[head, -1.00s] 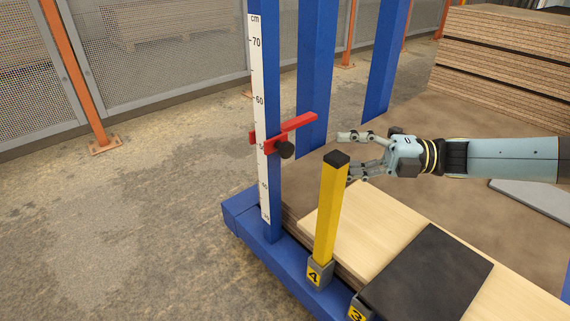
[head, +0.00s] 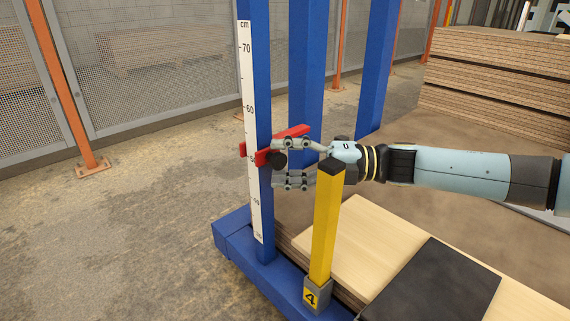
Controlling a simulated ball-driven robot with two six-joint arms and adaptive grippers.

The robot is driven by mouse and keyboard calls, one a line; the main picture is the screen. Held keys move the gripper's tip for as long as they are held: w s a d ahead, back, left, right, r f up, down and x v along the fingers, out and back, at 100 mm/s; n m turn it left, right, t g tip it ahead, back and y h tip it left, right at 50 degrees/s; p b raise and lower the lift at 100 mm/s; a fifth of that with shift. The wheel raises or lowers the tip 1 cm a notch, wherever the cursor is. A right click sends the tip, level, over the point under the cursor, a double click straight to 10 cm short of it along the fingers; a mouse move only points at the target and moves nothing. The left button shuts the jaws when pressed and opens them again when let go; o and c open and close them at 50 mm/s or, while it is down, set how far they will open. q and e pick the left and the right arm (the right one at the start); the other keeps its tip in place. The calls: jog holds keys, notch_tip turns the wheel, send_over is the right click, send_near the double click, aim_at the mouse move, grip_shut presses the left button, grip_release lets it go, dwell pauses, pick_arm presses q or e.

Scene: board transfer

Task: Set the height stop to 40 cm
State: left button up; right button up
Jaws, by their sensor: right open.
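The height stop is a red slider with a red arm (head: 293,132) and a black knob (head: 277,160). It sits on the blue post (head: 260,90) beside the white cm scale (head: 246,90), a little above the 50 region, where the slider covers part of the marks. My right gripper (head: 277,166) comes in from the right with its fingers apart, one above and one below the level of the knob. The fingertips are at the knob; I cannot tell whether they touch it. My left gripper is not in view.
A yellow post (head: 325,225) labelled 4 stands in front of my right wrist. Light boards (head: 345,240) and a black sheet (head: 435,285) lie low at the right. Stacked boards (head: 490,85) stand at the back right. The floor at left is clear.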

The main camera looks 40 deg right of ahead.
grip_shut()
dwell(0.3)
